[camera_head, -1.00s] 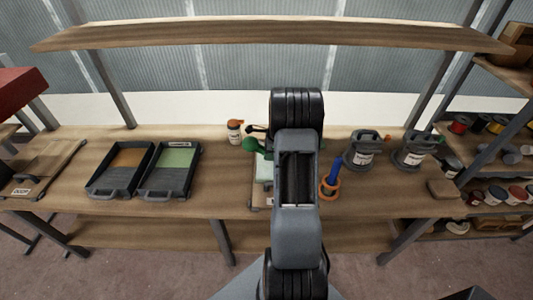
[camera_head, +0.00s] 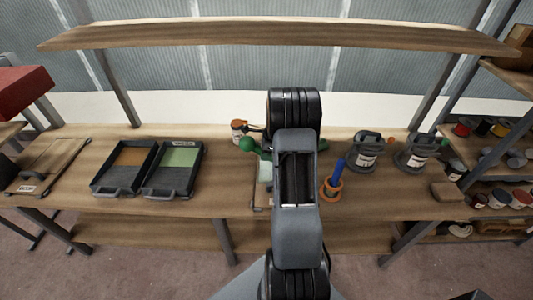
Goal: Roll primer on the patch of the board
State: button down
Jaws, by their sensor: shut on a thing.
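The board (camera_head: 260,195) lies flat on the bench, mostly hidden behind my arm. A strip of its pale green-white patch (camera_head: 265,172) shows left of the arm. My gripper (camera_head: 264,143) is largely hidden by my own arm at the back of the board. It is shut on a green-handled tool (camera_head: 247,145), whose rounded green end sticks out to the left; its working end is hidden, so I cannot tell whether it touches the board. A dark tray with a green inside (camera_head: 180,158) and one with an orange-brown inside (camera_head: 131,159) stand on the left.
An orange-capped bottle (camera_head: 238,131) stands behind the green tool end. Right of my arm are an orange holder with a blue handle (camera_head: 333,186) and two grey cans (camera_head: 366,153), (camera_head: 413,153). A shelf (camera_head: 280,35) spans above. Bench between trays and board is clear.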

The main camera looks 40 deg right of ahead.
notch_tip(320, 180, up, 8)
jog(key=p, duration=0.5)
jog(key=shift+f, duration=0.25)
